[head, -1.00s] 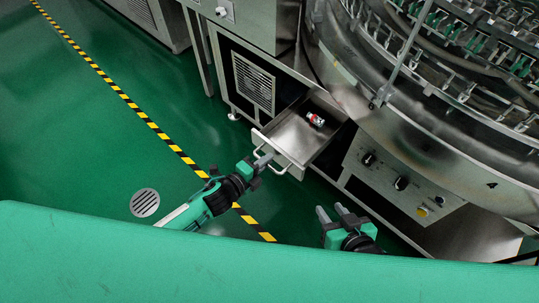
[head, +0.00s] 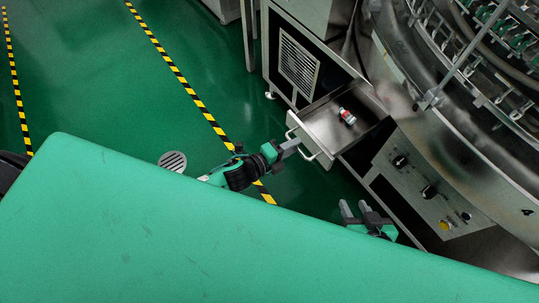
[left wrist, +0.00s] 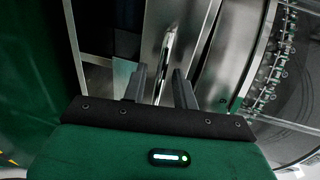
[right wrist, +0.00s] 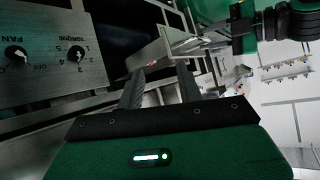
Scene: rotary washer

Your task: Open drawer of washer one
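The washer's drawer (head: 326,131) is pulled out from the metal cabinet below the round machine. A small red and white item (head: 347,117) lies in it. The drawer's bar handle (head: 318,154) is on its front face. My left gripper (head: 291,147) is at this handle, its fingertips close to or touching the front; contact is not clear.
The round washer (head: 455,120) fills the right side. A control panel (head: 431,192) with knobs is right of the drawer. A vented cabinet panel (head: 299,62) is to its left.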

